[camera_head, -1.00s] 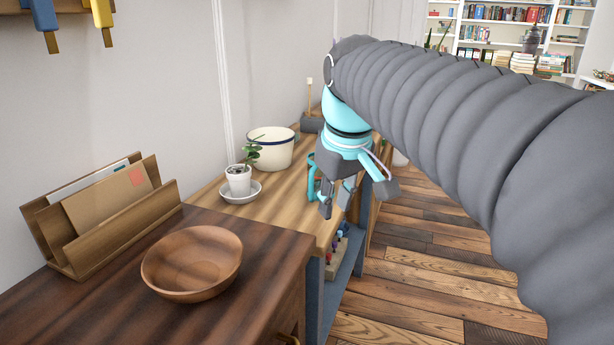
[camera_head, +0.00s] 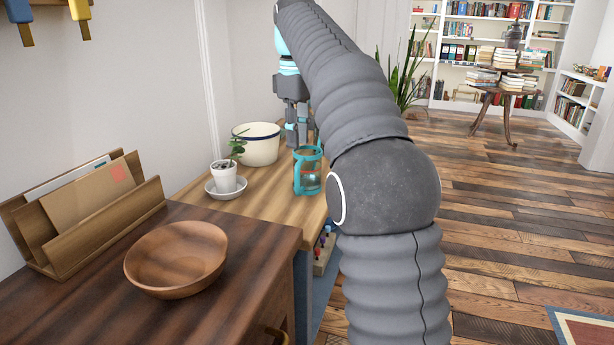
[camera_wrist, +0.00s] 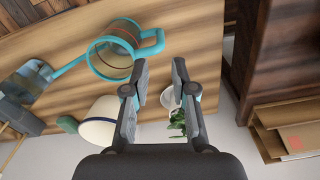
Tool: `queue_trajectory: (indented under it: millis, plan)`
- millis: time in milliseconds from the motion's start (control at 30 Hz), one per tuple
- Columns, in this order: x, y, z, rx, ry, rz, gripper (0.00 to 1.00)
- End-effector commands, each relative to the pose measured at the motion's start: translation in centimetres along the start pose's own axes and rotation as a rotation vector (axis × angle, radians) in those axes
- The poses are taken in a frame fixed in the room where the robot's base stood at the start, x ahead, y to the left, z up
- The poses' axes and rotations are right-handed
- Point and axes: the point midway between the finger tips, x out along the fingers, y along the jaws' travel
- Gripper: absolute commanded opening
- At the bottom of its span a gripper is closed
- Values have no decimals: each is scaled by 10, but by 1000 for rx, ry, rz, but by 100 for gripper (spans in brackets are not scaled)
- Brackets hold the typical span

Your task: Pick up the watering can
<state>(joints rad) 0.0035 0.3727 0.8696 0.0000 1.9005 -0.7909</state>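The watering can (camera_head: 307,172) stands on the light wooden shelf top, with a teal rim and handle and a see-through, brownish body. In the wrist view the watering can (camera_wrist: 116,52) is seen from above, its spout pointing left and its handle right. My gripper (camera_head: 297,140) is above and behind it in the head view, pointing down. In the wrist view my gripper (camera_wrist: 160,70) is open with nothing between its fingertips; the can is just left of the left finger. My arm hides part of the shelf.
A potted plant (camera_head: 223,177) on a saucer and a white pot (camera_head: 258,146) stand left of the can. A wooden bowl (camera_head: 176,262) and letter holder (camera_head: 90,215) are on the nearer dark cabinet. Open floor (camera_head: 490,210) lies right.

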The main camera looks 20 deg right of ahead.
Motion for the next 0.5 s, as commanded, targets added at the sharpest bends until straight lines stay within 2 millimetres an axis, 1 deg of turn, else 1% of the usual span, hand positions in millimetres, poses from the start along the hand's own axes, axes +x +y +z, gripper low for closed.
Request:
queue_trajectory:
  millis: [33, 200, 333, 500]
  plan:
    - [15, -1, 1, 0, -2, -2, 26]
    - [45, -1, 1, 1, -1, -1, 26]
    - [59, -1, 0, 2, 0, 0, 26]
    - [68, -1, 0, 2, 0, 0, 26]
